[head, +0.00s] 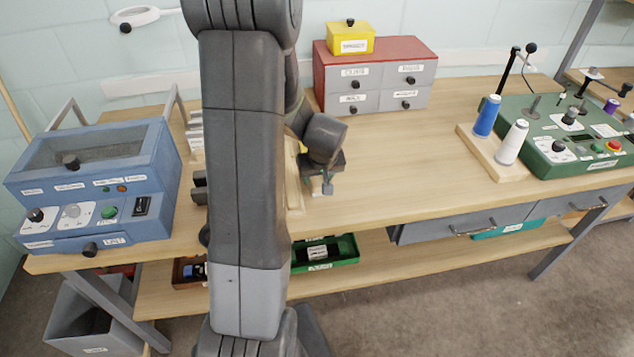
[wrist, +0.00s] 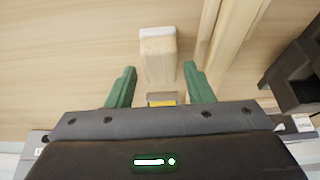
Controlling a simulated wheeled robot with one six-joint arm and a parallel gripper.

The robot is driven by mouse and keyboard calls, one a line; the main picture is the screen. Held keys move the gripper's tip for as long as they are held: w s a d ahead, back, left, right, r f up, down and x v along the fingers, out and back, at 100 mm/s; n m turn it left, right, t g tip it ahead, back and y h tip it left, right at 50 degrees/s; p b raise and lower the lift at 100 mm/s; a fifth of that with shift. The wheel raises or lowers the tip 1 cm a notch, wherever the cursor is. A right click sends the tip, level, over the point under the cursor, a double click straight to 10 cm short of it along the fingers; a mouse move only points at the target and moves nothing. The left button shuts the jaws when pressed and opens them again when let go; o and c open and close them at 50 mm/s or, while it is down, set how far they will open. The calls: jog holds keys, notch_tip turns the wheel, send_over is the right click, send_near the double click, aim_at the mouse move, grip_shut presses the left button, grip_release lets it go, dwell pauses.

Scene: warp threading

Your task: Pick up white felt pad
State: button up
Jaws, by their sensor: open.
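The white felt pad (wrist: 157,31) appears as a thin white piece on the far end of a pale wooden block (wrist: 159,60) in the wrist view. My gripper (wrist: 160,69) is open, with one green finger on each side of the block's near part. The white end lies beyond the fingertips, and nothing is clamped. A small yellow patch (wrist: 161,103) shows between the finger bases. In the head view my arm hides most of this area, and I cannot make out the pad there.
A wooden rail (wrist: 208,45) runs right of the block, with a dark part (wrist: 296,68) farther right. On the bench stand a blue machine (head: 92,178), a drawer cabinet (head: 378,80) with a yellow box (head: 351,40), thread spools (head: 511,143) and a green machine (head: 570,145). The bench centre-right is clear.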

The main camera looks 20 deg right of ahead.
aim_at(317, 179)
jog(key=shift+x, duration=1.45)
jog(key=shift+c, duration=0.5)
jog(key=c, duration=0.7)
jog(key=shift+o, duration=0.2)
jog(key=shift+r, duration=0.1)
notch_tip(317, 179, up, 10)
jog(key=shift+f, duration=0.1)
jog(key=shift+o, duration=0.6)
